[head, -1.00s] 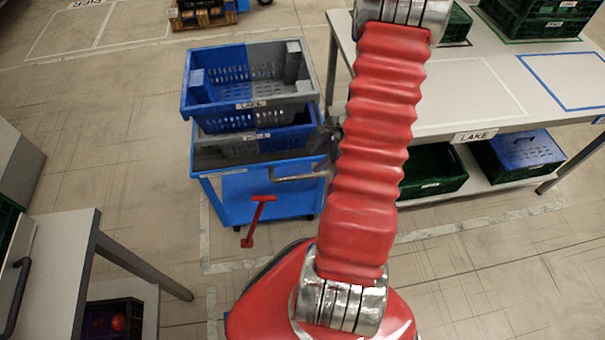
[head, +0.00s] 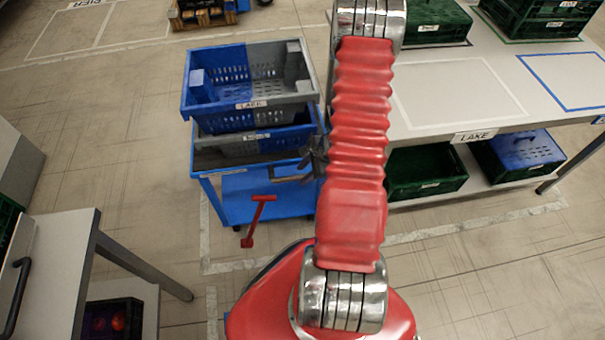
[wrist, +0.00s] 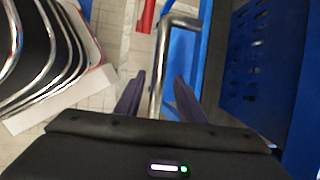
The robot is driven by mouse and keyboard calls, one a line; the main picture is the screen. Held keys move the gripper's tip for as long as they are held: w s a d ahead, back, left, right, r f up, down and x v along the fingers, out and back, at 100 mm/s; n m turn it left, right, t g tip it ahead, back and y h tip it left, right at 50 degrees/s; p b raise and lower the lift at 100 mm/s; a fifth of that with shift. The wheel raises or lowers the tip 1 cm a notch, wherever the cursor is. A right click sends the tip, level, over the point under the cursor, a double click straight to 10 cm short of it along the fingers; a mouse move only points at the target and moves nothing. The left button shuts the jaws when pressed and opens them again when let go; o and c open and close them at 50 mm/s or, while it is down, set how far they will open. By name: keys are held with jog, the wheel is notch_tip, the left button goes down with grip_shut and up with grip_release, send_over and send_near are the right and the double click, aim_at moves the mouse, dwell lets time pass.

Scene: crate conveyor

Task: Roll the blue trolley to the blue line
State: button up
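The blue trolley (head: 243,204) stands on the floor left of my arm, with a metal handle (head: 293,177) at its right side and a red drawbar (head: 258,220) in front. My gripper (head: 315,160) is at the right end of the handle, partly hidden by my arm. In the wrist view, my gripper's (wrist: 158,92) two dark fingers are apart, with the metal handle bar (wrist: 160,70) between them and gaps on both sides. I cannot make out a blue line on the floor for certain.
A table (head: 455,122) with green crates (head: 425,172) stands to the right. Another table (head: 66,250) is at lower left. Open floor (head: 110,150) lies left of the trolley.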

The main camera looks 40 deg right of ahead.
jog(key=shift+w+a+f, duration=0.1)
jog(key=shift+f, duration=0.2)
grip_shut()
dwell(0.4)
